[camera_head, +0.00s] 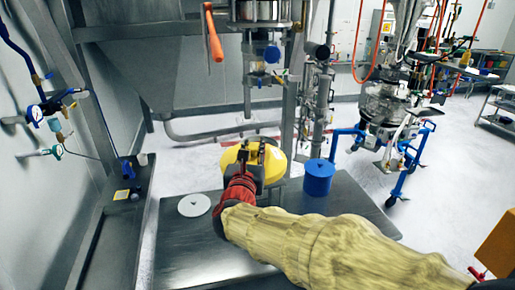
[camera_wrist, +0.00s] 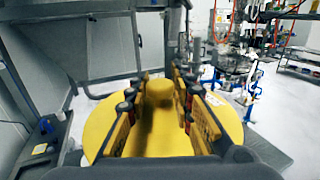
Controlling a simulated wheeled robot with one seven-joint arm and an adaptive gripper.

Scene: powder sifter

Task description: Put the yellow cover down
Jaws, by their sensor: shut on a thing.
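The yellow cover (camera_head: 229,159) is a round disc with a raised knob (camera_wrist: 159,92) in its middle. My gripper (camera_head: 256,150) is shut on the cover. In the wrist view the fingers of my gripper (camera_wrist: 158,95) stand on both sides of the knob, and the disc (camera_wrist: 98,132) spreads out beyond them. In the head view the cover appears over the far edge of the grey table (camera_head: 185,252). I cannot tell its exact height. My gripper and arm hide part of the cover and the table.
A white disc (camera_head: 194,205) lies on the table's left part. A blue cylinder (camera_head: 318,178) stands at its back right. Metal pipes and a sifter outlet (camera_head: 262,58) rise behind. A dark side shelf (camera_head: 122,218) is at left. The table's front left looks clear.

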